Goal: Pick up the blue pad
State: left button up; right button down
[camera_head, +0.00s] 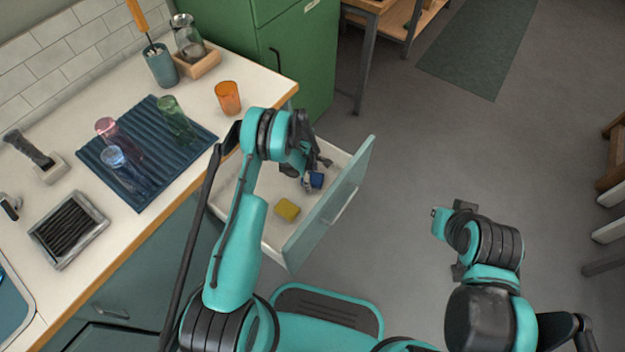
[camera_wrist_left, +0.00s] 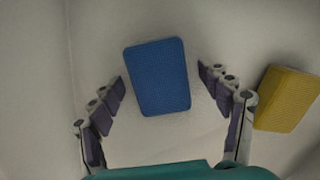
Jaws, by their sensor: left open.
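The blue pad (camera_head: 317,180) lies in the open drawer, partly hidden by my left gripper in the head view. In the left wrist view the blue pad (camera_wrist_left: 158,76) lies flat on the pale drawer floor, between and a little beyond the fingertips. My left gripper (camera_wrist_left: 162,85) is open, with a finger on each side of the pad and visible gaps to it. In the head view my left gripper (camera_head: 306,178) reaches down into the drawer. My right gripper (camera_head: 458,235) hangs over the floor at the right, and its fingers do not show clearly.
A yellow pad (camera_head: 287,210) lies in the same drawer (camera_head: 334,212); it shows right of my left gripper in the wrist view (camera_wrist_left: 288,98). The counter holds a blue ribbed mat (camera_head: 146,198) with glasses, an orange cup (camera_head: 228,97) and a dark tray (camera_head: 69,230).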

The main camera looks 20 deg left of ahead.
aim_at(312, 177)
pick_arm(q)
jog(key=c, duration=1.1)
notch_tip(312, 177, up, 10)
jog(key=p, duration=0.4)
jog(key=shift+r, duration=0.2)
